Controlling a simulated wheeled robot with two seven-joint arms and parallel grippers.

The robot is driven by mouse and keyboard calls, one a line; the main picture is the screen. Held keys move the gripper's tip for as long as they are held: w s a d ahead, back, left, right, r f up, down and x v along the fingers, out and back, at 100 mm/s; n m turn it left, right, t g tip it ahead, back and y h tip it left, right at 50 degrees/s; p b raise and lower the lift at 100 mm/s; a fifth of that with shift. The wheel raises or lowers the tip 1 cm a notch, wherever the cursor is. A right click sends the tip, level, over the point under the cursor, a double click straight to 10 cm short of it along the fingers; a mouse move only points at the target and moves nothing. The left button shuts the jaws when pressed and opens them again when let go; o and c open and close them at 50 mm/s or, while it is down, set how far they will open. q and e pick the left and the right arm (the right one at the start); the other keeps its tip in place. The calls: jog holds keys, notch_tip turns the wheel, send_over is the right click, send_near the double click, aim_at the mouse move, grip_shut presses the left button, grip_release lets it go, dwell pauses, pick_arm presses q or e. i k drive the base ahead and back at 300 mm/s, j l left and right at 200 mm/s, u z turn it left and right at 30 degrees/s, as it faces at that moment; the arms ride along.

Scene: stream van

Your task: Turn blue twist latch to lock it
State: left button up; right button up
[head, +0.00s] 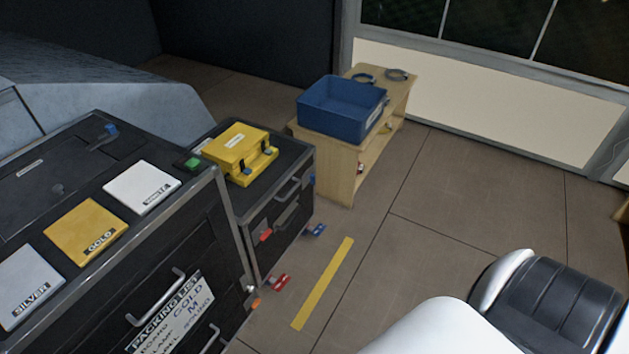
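Several small blue parts show, and I cannot tell for certain which is the twist latch. One blue piece (110,129) sits on the black top of the large case at the left. Another blue piece (312,180) is at the right edge of the smaller black case (283,213). A third blue piece (317,230) is low beside that case's front corner. All are too small to tell how they are turned. Neither of my grippers shows in the head view.
A yellow case (238,147) sits on the smaller black case. Silver (30,285), gold (85,230) and white (142,186) squares lie on the large case. A blue bin (343,110) stands on a wooden shelf unit (342,172).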

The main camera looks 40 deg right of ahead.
aim_at(312, 178)
jog(key=i+l+u, duration=0.1)
jog(key=l, duration=0.5)
jog(key=i+l, duration=0.1)
jog(key=l, duration=0.55)
jog(key=u, duration=0.05)
